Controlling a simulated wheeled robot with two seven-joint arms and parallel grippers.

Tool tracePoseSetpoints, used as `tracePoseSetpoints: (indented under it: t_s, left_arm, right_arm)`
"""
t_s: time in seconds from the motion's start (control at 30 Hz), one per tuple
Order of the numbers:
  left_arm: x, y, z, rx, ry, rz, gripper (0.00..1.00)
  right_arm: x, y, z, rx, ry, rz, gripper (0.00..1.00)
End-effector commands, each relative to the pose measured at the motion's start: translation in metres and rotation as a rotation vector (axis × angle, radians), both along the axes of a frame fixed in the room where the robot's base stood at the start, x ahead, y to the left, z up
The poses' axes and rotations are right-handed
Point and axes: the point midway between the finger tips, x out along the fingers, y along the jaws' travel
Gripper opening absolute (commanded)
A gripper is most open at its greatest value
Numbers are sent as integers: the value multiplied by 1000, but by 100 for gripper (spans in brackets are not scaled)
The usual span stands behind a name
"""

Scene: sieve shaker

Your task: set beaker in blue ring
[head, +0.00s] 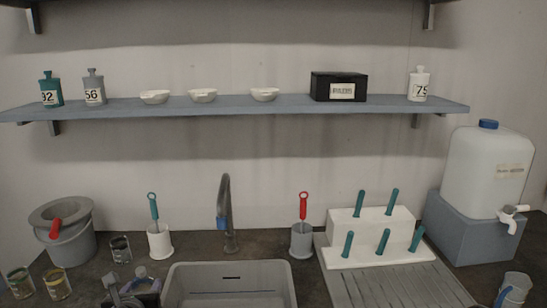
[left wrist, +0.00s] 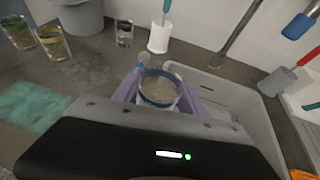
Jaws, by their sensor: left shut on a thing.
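My left gripper (head: 130,294) is at the bottom left of the head view, just left of the sink. In the left wrist view its purple fingers (left wrist: 160,92) are shut on a clear beaker (left wrist: 160,101) with a blue band below its rim. The beaker looks upright, and I cannot tell whether it touches the counter. A separate blue ring on the counter cannot be made out. My right gripper is not in view.
A green-banded glass (head: 20,282) and a yellow-banded glass (head: 56,284) stand at the left. A small glass (head: 121,249) and a white brush holder (head: 160,242) stand behind my gripper. The grey sink (head: 230,267) is to its right. A teal patch (left wrist: 30,104) marks the counter.

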Motion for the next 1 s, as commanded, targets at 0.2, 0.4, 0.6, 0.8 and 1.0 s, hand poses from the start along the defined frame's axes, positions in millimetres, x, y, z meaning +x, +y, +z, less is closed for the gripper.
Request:
tracePoseSetpoints:
  t_s: [0.2,0.4,0.6,0.8,1.0]
  left_arm:
    - [0,-91,-27,-2,5,-179,8]
    - [-4,-133,-41,-2,0,-265,8]
    - [-5,-137,-43,0,-1,-273,8]
    - [-4,-137,-43,0,-1,-272,8]
    - [-4,-136,-43,0,-1,-271,8]
  right_arm:
    - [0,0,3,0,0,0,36]
    - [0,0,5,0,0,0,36]
    - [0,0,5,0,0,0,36]
    - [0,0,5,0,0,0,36]
    - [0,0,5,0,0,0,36]
